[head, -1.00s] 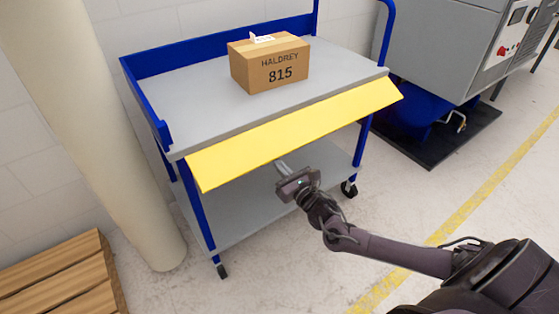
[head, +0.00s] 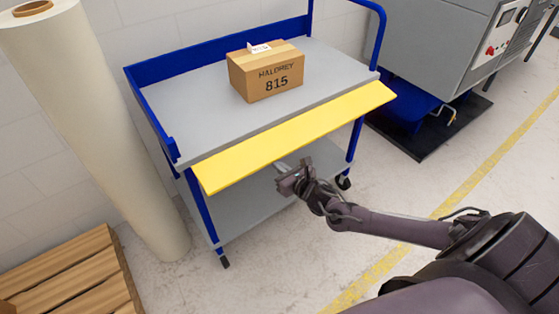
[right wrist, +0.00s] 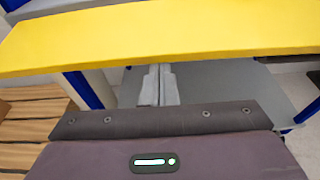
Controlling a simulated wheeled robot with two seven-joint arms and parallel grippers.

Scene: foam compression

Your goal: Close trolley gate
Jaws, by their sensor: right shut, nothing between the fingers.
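The trolley has a grey top deck (head: 200,125) with blue rails and posts. Its yellow gate (head: 295,140) is hinged along the front edge and sticks outward from the deck, not upright. My right gripper (head: 281,166) is shut and empty, with its fingertips at the underside of the gate near its middle. In the right wrist view, the shut fingers (right wrist: 158,82) point up under the lower edge of the yellow gate (right wrist: 170,38). The tips look hidden behind that edge, and I cannot tell whether they touch. My left gripper is not in view.
A cardboard box (head: 268,78) marked 815 stands on the top deck. The trolley's lower shelf (head: 250,205) lies below my gripper. A cream roll (head: 100,130) and a wooden pallet (head: 70,275) stand left. A grey machine (head: 435,45) stands right. Floor in front is clear.

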